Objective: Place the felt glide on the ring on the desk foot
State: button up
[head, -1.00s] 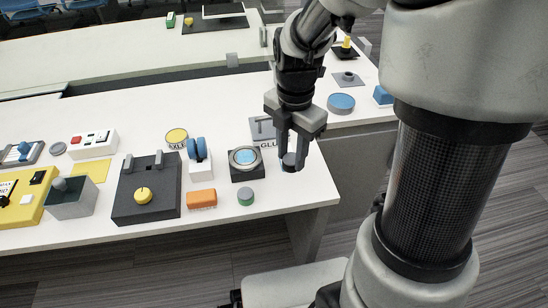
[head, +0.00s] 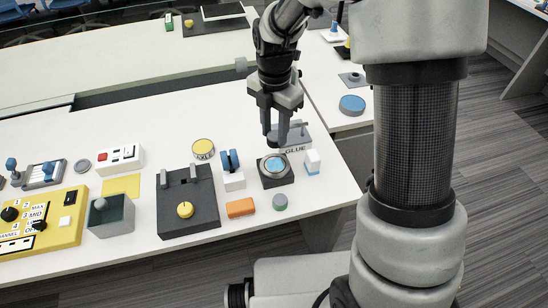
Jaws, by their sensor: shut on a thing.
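A black square block (head: 276,182) stands near the right end of the white table and carries a pale ring (head: 264,168) around a blue round face. I take it to be the desk foot with its ring. My gripper (head: 274,142) points down just above and behind this block, apart from it in the picture. It is shut on a small dark piece (head: 272,136), which I take to be the felt glide. The fingers hide most of the piece, so its shape is hard to tell.
A white and blue block (head: 312,162) and the grey GLUE holder (head: 298,140) stand close on the right. A grey-green disc (head: 280,201) and an orange block (head: 240,208) lie in front.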

notch_tip(320, 180, down, 9)
jog(key=shift+f+b, duration=0.1)
jog(key=shift+b, duration=0.55)
jog(key=shift+f, duration=0.15)
jog(key=o, duration=1)
jog(key=shift+o, duration=0.2)
